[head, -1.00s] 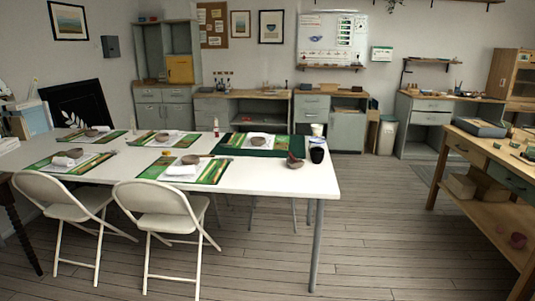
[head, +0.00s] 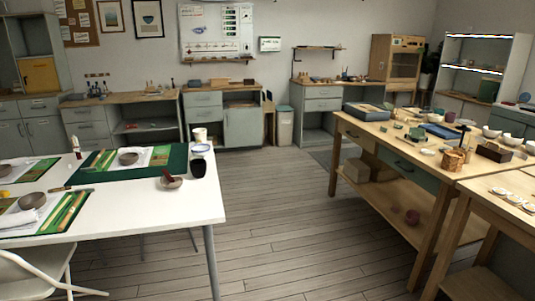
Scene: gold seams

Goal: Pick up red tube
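I cannot single out a red tube for certain. A small slim upright thing with red and white on it (head: 76,147) stands near the far edge of the white table (head: 140,218) at the left. A small bowl (head: 171,183) near the table's right end has a dark red piece in or against it, too small to make out. Neither of my grippers shows in the head view.
A black cup (head: 198,167) and a white cup (head: 199,135) stand by the table's right end. Mats with bowls cover much of the table. A wooden workbench (head: 375,141) with boxes, bowls and tools stands at right. Bare floor (head: 275,215) lies between.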

